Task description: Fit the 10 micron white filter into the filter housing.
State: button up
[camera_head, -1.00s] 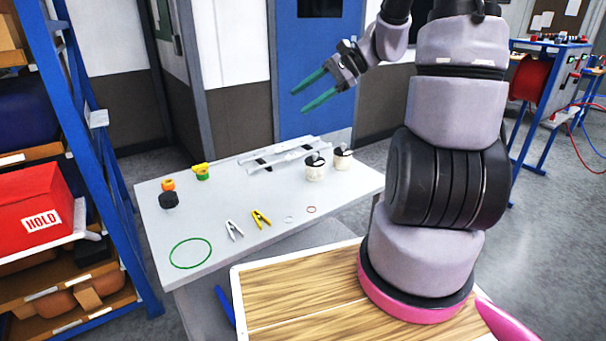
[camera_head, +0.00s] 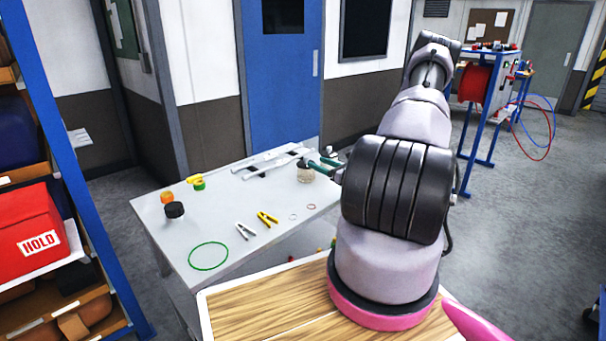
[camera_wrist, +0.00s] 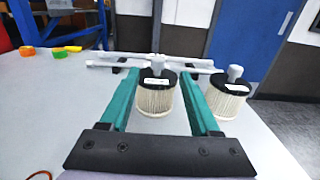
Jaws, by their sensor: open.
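Two cream pleated filters with black caps, pale top knobs and white labels stand upright on the grey table. In the wrist view, one filter (camera_wrist: 157,98) is between the teal fingers of my gripper (camera_wrist: 159,76), with a gap visible on each side. The other filter (camera_wrist: 229,98) stands just outside the right finger. The label print is too small to read, so I cannot tell which is 10 micron. In the head view, my open gripper (camera_head: 322,162) is at one filter (camera_head: 305,173); my arm mostly hides the other. I cannot identify the filter housing.
Pale bars (camera_head: 268,161) on black supports lie behind the filters. The table (camera_head: 225,226) also holds a green ring (camera_head: 208,243), white clamp (camera_head: 244,231), yellow clamp (camera_head: 267,218), small rings, and orange, black and yellow-green pieces. A shelf with a red HOLD bin (camera_head: 27,230) stands left.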

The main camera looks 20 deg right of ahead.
aim_at(301, 161)
jog(key=x, duration=1)
jog(key=shift+a, duration=0.1)
grip_shut()
dwell(1.2)
